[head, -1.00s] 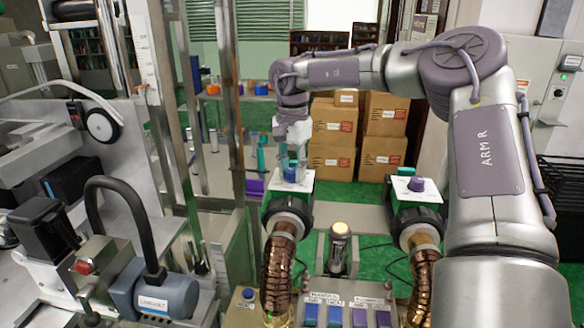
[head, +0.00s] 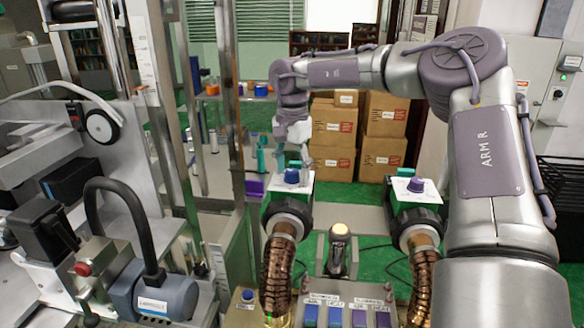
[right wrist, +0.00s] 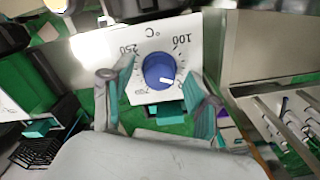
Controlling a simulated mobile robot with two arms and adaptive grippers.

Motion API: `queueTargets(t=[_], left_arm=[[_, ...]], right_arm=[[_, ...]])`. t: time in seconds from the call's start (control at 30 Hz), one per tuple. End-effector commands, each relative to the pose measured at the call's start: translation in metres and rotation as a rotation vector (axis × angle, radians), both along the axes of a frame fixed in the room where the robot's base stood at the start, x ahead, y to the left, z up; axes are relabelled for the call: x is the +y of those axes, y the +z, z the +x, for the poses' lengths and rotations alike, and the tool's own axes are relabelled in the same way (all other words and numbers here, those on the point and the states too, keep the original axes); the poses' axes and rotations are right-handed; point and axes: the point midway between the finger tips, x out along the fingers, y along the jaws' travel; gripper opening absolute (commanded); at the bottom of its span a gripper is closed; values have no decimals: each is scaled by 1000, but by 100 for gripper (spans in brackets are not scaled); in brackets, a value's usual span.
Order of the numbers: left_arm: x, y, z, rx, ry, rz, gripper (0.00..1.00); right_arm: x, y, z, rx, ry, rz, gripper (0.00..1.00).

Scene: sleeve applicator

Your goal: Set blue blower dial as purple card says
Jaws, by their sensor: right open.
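The blue dial (head: 292,176) sits on a white plate on top of the left blower, which has a copper-coloured hose. In the right wrist view the blue dial (right wrist: 159,70) shows upside down in a °C scale with 100 and 250 readable. Its white mark points to the lower right of that picture. My right gripper (head: 292,153) is open just above the dial. In the right wrist view the fingers of my right gripper (right wrist: 155,88) stand apart on either side of the dial, with nothing held. I cannot make out a purple card with readable writing. My left gripper is not in view.
A second blower with a purple dial (head: 416,185) stands to the right. A lamp-like post (head: 339,250) stands between the hoses. Blue and purple labelled pieces (head: 358,316) line the front. A metal frame post (head: 236,120) rises close left of the gripper.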

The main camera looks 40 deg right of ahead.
Motion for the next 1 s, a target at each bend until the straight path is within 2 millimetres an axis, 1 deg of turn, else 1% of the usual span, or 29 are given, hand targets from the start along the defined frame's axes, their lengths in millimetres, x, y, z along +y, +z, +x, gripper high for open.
queueTargets(t=[0.07,0.17,0.4,0.5,0.6,0.7,0.8,1.0], left_arm=[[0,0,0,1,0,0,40],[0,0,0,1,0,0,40],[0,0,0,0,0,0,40],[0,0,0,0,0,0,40],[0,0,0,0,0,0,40],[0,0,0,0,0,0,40],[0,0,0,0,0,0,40],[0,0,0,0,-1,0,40]], right_arm=[[0,6,0,-1,0,-1,60],[0,19,1,-3,-1,-1,60],[-1,71,1,-5,-2,-3,60],[0,90,1,-6,-1,-2,60],[-1,105,1,-5,-1,-2,60],[-1,114,1,-4,-1,-1,60],[0,119,0,-2,1,-1,60],[0,120,0,-2,1,-1,60]])
